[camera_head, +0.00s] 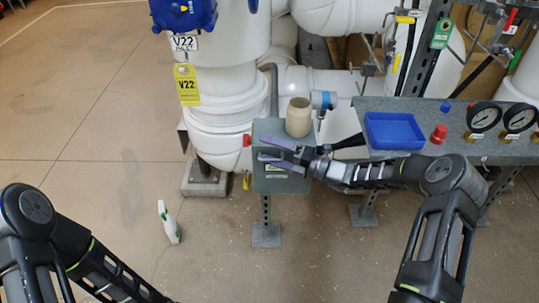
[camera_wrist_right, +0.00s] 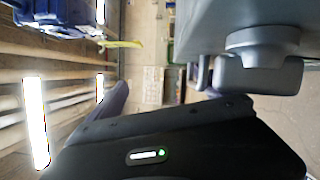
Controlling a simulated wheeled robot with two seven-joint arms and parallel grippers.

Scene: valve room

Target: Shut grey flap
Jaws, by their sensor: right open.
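A grey box (camera_head: 263,127) stands on a post in the middle of the head view, with a red knob (camera_head: 247,140) on its left side. I cannot clearly make out the flap as a separate part of it. My right gripper (camera_head: 264,148) is open, its two purple fingers pointing left across the front of the box and hiding part of it. I cannot tell whether they touch it. In the right wrist view a smooth grey body (camera_wrist_right: 215,25) with a blocky grey fitting (camera_wrist_right: 260,68) is close at the upper right. My left arm shows at the lower left; its gripper is out of frame.
A beige cup-like cylinder (camera_head: 298,117) stands on top of the box. To the right, a grey bench holds a blue tray (camera_head: 394,130), red caps and gauges (camera_head: 484,117). White pipes (camera_head: 229,95) rise behind.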

